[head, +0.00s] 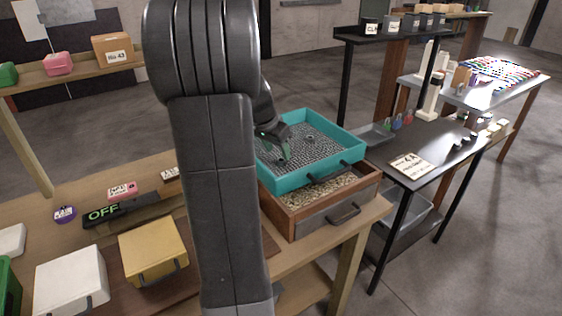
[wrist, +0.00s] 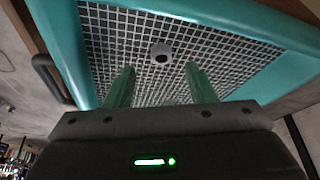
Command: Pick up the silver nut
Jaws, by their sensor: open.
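The silver nut (wrist: 161,53) is a small grey ring with a dark hole. It lies on the wire mesh of the teal sieve tray (head: 349,157), whose teal rim also shows in the wrist view (wrist: 230,15). My gripper (wrist: 160,67) is open, its two green fingers apart and nothing held between them. In the wrist view the nut appears just beyond the fingertips, roughly centred between them. In the head view my gripper (head: 282,150) is over the mesh, toward its left part. I cannot make out the nut in the head view.
The sieve sits on a wooden box (head: 296,220) with grainy filling. A yellow box (head: 152,250), a white box (head: 72,281) and an OFF sign (head: 104,214) are on the bench at left. A black table (head: 440,150) stands at right.

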